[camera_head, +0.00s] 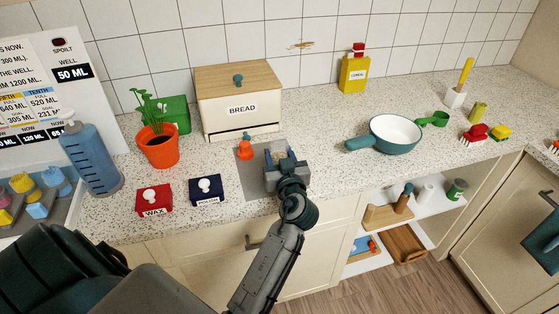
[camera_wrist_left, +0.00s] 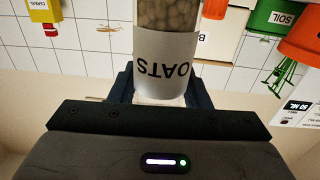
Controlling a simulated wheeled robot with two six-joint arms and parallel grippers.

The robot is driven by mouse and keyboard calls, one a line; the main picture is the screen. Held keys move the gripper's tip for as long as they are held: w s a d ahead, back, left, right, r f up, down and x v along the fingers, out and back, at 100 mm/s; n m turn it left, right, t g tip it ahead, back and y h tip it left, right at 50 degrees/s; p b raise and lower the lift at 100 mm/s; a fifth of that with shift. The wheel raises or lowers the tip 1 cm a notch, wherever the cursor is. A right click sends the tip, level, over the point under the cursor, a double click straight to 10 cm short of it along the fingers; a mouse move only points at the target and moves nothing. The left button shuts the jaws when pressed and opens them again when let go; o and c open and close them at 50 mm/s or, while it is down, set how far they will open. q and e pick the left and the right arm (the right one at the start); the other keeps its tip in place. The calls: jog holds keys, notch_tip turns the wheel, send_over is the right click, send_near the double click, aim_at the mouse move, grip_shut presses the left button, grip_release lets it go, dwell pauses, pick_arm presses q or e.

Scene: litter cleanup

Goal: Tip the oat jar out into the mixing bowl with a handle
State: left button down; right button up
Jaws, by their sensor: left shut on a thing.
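My left gripper (camera_head: 281,158) is over the grey mat on the counter, shut on the oat jar. In the left wrist view the jar (camera_wrist_left: 165,55) stands between the fingers, showing its white OATS label and pale brown oats. That view is upside down and the label is inverted with it, so the jar looks upright. In the head view the gripper mostly hides the jar, and I cannot tell whether it touches the mat. The mixing bowl (camera_head: 396,131), white inside with a teal handle, sits to the right, apart from the gripper. My right gripper is not in view.
The grey mat (camera_head: 256,184) also holds an orange object (camera_head: 245,150). The bread box (camera_head: 240,98) stands behind, with a potted plant (camera_head: 158,147) to its left. A yellow cereal box (camera_head: 354,72) stands behind the bowl. Counter between gripper and bowl is clear.

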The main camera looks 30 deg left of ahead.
aim_at(281, 149)
pick_arm(q)
jog(key=shift+r+p, duration=0.35)
jog(key=shift+r, duration=0.45)
jog(key=shift+r+p, duration=0.7)
jog(key=shift+r, duration=0.65)
jog(key=c, duration=1.6)
grip_release()
jog(key=c, duration=0.5)
